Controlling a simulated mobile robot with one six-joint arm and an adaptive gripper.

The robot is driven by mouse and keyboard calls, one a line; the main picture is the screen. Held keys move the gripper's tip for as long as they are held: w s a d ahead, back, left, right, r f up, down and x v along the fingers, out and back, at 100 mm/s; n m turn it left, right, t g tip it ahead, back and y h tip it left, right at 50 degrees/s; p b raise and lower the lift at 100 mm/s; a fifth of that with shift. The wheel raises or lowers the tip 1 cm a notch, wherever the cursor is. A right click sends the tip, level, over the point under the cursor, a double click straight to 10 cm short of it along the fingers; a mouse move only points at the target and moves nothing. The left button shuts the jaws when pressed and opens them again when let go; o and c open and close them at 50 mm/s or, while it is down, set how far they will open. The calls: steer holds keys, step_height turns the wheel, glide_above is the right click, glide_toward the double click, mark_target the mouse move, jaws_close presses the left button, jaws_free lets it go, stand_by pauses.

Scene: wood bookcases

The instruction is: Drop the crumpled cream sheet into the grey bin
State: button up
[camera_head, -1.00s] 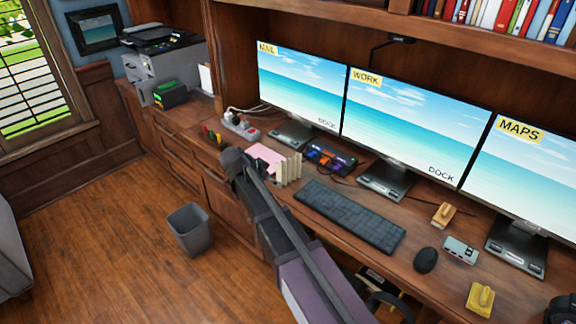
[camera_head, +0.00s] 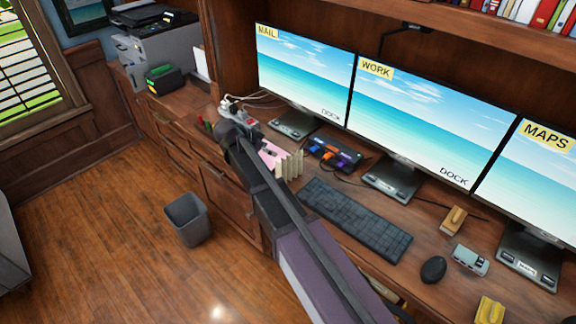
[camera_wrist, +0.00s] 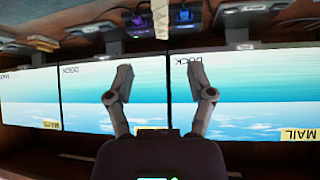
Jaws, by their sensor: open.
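The grey bin (camera_head: 187,220) stands upright on the wood floor left of the desk, and its inside looks empty. I cannot pick out a crumpled cream sheet for sure. A cream, pleated-looking thing (camera_head: 289,166) stands on the desk beside a pink sheet (camera_head: 268,153), partly behind my arm. My gripper (camera_wrist: 159,82) is open and empty in the wrist view, its two fingers wide apart in front of the monitors. In the head view my arm's end is over the desk's front edge near the pink sheet; the fingers there cannot be made out.
Three monitors (camera_head: 300,75) line the desk back. A keyboard (camera_head: 356,220), mouse (camera_head: 433,269) and dock (camera_head: 332,153) lie before them. A power strip (camera_head: 240,118) is left of the pink sheet, and a printer (camera_head: 160,50) stands further left. Floor around the bin is clear.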

mark_target(289, 157)
steer(key=shift+a, duration=0.1)
steer(key=b+x, duration=0.5)
steer(key=x, duration=0.1)
steer(key=shift+f, duration=0.4)
steer(key=shift+b+x, duration=0.55)
steer(key=shift+x, duration=0.4)
steer(key=shift+w+r, duration=0.1)
steer(key=shift+d+b+x, duration=0.25)
steer(key=shift+b+x, duration=1.5)
steer(key=shift+x, duration=0.85)
steer(key=shift+r, duration=0.15)
steer(key=c, duration=0.9)
